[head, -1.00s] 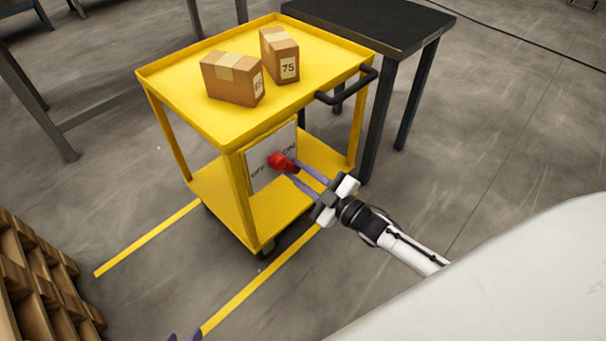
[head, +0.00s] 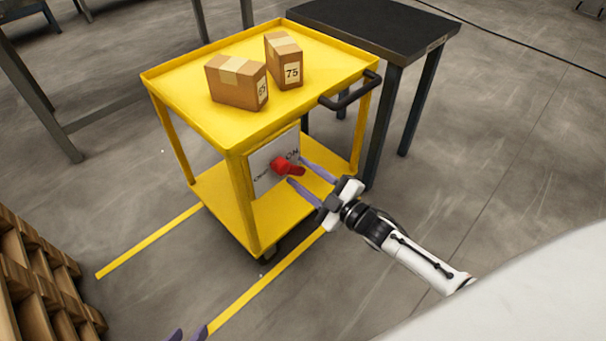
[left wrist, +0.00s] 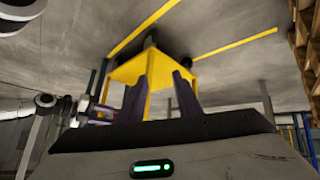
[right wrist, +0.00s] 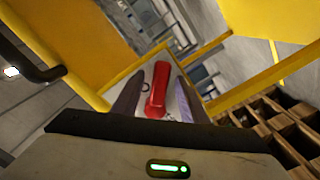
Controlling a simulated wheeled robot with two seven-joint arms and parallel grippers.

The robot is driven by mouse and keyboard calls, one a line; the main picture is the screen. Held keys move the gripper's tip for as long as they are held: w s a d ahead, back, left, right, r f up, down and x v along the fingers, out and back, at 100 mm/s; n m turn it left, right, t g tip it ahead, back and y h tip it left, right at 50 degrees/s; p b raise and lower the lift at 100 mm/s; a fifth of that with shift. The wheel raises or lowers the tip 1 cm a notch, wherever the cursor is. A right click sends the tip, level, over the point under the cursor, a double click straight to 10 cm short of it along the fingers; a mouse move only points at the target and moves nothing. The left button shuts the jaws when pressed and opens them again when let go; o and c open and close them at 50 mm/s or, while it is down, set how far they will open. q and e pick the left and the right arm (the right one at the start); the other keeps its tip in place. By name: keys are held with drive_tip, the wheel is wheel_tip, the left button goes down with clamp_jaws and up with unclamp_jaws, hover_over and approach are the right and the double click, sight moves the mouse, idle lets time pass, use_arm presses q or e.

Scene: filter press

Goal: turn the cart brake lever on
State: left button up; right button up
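The yellow cart (head: 215,125) stands ahead with a pale plate (head: 262,160) on its side, lettered OFF at left and ON at right. The red brake lever (head: 283,167) sits on the plate, its handle toward the right, below ON. My right gripper (head: 297,172) is open, its purple fingertips apart on either side of the handle end. In the right wrist view the lever (right wrist: 157,90) shows between the two fingers, with gaps visible. My left gripper (head: 188,334) is at the bottom edge of the head view; the left wrist view shows its fingers (left wrist: 160,88) apart and empty.
Two cardboard boxes (head: 236,82) (head: 284,62) are on the cart's top tray. A black handle (head: 350,93) juts from its right end. A dark table (head: 365,25) stands close behind. Wooden pallets (head: 30,285) are at lower left. The floor before the cart is clear.

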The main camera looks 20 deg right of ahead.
use_arm(q)
drive_tip(key=shift+s+f, duration=0.1)
drive_tip(key=shift+f, duration=0.05)
